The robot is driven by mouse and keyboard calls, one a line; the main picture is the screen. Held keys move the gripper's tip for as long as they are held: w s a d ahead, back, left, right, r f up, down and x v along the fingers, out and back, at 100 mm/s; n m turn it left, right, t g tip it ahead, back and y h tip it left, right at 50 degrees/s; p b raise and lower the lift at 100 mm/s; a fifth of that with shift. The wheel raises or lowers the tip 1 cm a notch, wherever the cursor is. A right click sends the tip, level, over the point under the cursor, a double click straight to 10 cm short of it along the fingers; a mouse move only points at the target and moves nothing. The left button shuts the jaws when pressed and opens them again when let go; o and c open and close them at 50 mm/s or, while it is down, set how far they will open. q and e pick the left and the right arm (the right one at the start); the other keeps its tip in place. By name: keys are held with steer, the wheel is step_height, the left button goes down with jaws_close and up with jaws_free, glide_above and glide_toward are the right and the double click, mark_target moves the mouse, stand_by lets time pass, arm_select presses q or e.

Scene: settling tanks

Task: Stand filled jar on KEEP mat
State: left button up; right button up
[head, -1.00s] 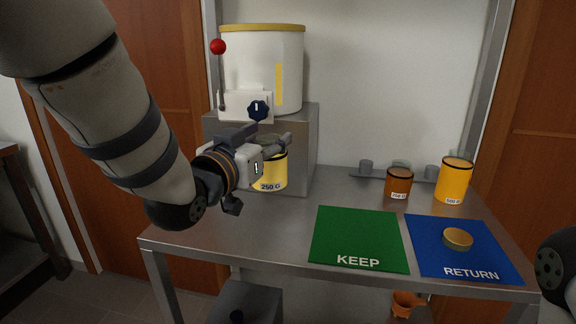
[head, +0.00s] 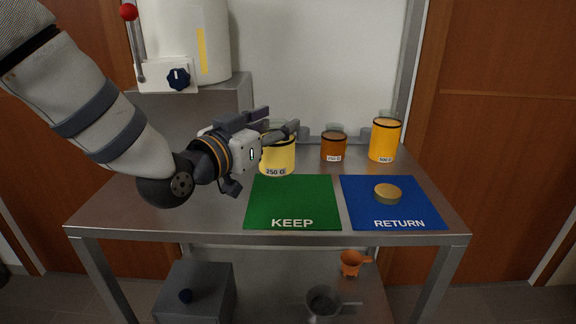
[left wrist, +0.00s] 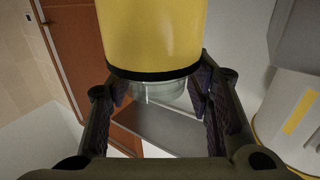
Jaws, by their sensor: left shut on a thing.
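The yellow jar (head: 278,160) has a black band, a clear glass top and a label reading 250 G. My left gripper (head: 283,128) is shut on its glass top; the left wrist view also shows the jar (left wrist: 155,38) between the fingers (left wrist: 158,92). The jar looks upright, its lower edge by the back edge of the green KEEP mat (head: 292,198). I cannot tell whether it touches the table. The KEEP mat's visible surface is bare. My right gripper is out of view.
The blue RETURN mat (head: 360,208) lies to the right, with a round lid (head: 388,193) on it. A brown jar (head: 333,148) and an orange jar (head: 384,142) stand behind. A white dispenser (head: 188,45) stands on a grey block at the back left.

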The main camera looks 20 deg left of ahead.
arm_select(q)
steer(key=w+f, duration=0.2)
steer(key=f, duration=0.1)
steer(key=w+f, duration=0.1)
steer(key=shift+a+f+b, duration=0.35)
steer(key=shift+a+b, duration=0.05)
steer(key=shift+w+a+f, duration=0.15)
steer(key=shift+w+f, duration=0.25)
steer(key=shift+w, duration=0.1)
steer(key=f, duration=0.1)
steer(key=f+b, duration=0.1)
steer(key=f, duration=0.1)
steer(key=shift+w+f, duration=0.2)
steer(key=shift+f, duration=0.05)
steer(key=shift+r, duration=0.2)
steer(key=shift+f, duration=0.1)
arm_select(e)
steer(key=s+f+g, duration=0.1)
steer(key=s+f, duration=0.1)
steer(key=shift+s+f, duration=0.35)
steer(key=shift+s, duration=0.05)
arm_select(q)
steer(key=o, duration=1.4)
steer(key=shift+f, duration=0.1)
